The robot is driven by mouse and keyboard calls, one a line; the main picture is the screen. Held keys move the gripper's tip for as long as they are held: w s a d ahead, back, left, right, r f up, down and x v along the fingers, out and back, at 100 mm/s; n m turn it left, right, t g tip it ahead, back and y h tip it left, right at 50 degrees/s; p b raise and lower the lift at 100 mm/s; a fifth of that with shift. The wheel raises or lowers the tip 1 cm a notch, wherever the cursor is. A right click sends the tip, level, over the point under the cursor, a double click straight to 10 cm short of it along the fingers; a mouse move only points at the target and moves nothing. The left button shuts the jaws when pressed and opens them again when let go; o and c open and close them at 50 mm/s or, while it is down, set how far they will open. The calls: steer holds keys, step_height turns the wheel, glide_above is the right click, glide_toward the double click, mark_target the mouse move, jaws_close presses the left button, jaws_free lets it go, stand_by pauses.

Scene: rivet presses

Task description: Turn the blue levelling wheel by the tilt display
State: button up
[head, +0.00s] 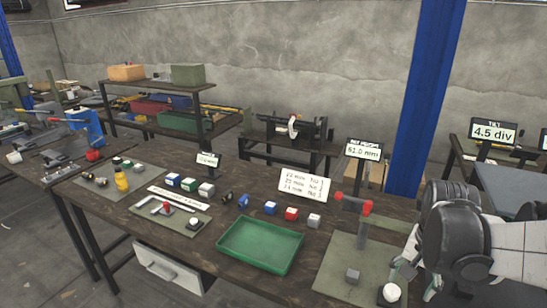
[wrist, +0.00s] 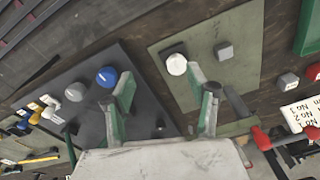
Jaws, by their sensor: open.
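The tilt display (head: 494,132) stands at the right in the head view and reads 4.5 div. The blue wheel (wrist: 106,77) shows in the wrist view as a round blue knob on a dark grey plate (wrist: 125,65). A pale grey knob (wrist: 75,92) is beside it on the left. My gripper (wrist: 162,82) is open, with nothing between its fingers. The blue wheel is just to the left of the left finger, apart from it as far as I can tell. In the head view my arm hides the area around the wheel.
A green-grey mat (head: 340,272) with a white knob (head: 391,292), a grey block (head: 352,275) and a red-handled press (head: 364,207) is close to my arm. A green tray (head: 260,245) and several coloured blocks lie further left. A blue post (head: 425,100) rises behind.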

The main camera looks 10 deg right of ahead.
steer(key=s+d+r+m+p, duration=0.3)
steer(key=s+d+m+p, duration=0.3)
steer(key=d, duration=0.6)
steer(key=shift+g+y, duration=0.3)
steer(key=shift+g, duration=0.1)
steer(key=f+b, duration=0.8)
steer(key=f, duration=0.1)
steer(key=f+b, duration=0.3)
steer(key=f, duration=0.1)
steer(key=shift+s+a+f+b, duration=0.2)
steer(key=shift+s+f+b, duration=0.1)
steer(key=shift+s+b, duration=0.1)
steer(key=c, duration=1.1)
